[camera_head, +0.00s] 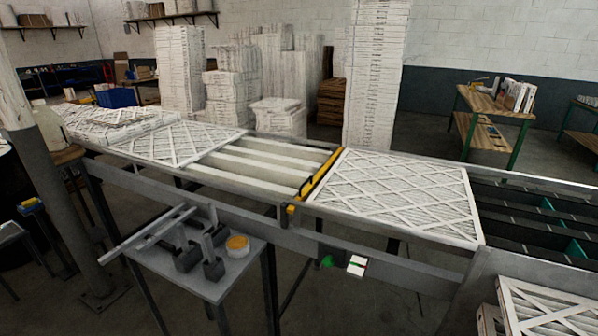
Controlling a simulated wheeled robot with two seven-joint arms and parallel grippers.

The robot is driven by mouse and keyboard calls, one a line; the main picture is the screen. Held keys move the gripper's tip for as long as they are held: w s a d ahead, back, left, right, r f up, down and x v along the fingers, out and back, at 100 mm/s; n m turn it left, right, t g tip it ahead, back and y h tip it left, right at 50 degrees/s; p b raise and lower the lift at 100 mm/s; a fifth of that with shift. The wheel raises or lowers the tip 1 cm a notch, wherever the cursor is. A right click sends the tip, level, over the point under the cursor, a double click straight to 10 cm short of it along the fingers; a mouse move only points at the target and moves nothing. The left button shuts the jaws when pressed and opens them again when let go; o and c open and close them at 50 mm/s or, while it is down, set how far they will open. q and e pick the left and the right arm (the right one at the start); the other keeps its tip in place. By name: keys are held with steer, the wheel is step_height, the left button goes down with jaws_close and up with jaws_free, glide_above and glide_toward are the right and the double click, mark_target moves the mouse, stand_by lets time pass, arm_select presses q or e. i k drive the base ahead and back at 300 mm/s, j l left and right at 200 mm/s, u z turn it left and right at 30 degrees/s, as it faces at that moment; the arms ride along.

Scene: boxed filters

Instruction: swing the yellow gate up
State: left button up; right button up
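The yellow gate (323,173) is a narrow yellow bar with dark parts. It runs across the conveyor (190,183) between the bare rollers and a framed filter (398,192) on its right. It appears to lie low, about level with the filter's top, and its near end is at the conveyor's front rail. Neither of my grippers shows in the head view, and nothing is seen touching the gate.
A small grey table (215,287) with dark metal pieces and an orange-topped round container (237,246) stands before the conveyor. More filters (178,143) lie on its left part. Boxed filters (545,310) stand at the lower right. Tall stacks (375,75) stand behind.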

mark_target(290, 208)
steer(key=i+l+z, duration=0.1)
steer(key=i, duration=0.3)
steer(key=i+l, duration=0.25)
steer(key=i, duration=0.2)
steer(key=i+l+z, duration=0.15)
steer(key=i, duration=0.25)
